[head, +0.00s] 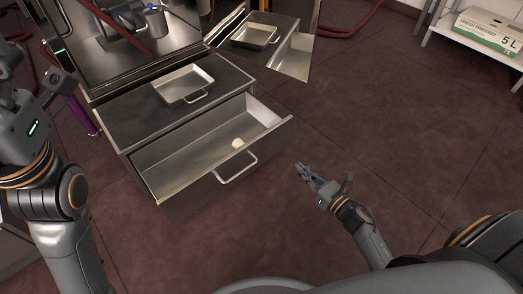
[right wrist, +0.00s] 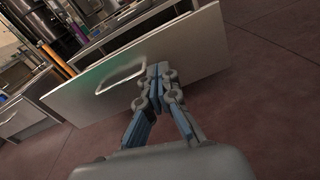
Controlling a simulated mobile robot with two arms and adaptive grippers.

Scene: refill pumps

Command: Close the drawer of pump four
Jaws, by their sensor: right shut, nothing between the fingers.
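A steel drawer (head: 160,165) stands pulled out from the near cabinet, with a small pale object (head: 238,143) inside it. Its front carries a bar handle (head: 237,170). My right gripper (head: 301,170) is shut and empty, to the right of the drawer front and apart from the handle. In the right wrist view the drawer front (right wrist: 190,48) and its handle (right wrist: 120,75) lie beyond the shut fingers (right wrist: 157,72). My left arm is at the left edge; its gripper (head: 66,82) shows only partly. No pump number is legible.
A shallow metal tray (head: 183,84) sits on the cabinet top above the drawer. A second cabinet with another tray (head: 254,36) stands behind. A white shelf (head: 470,42) with a box (head: 488,30) is at the upper right. The floor on the right is clear.

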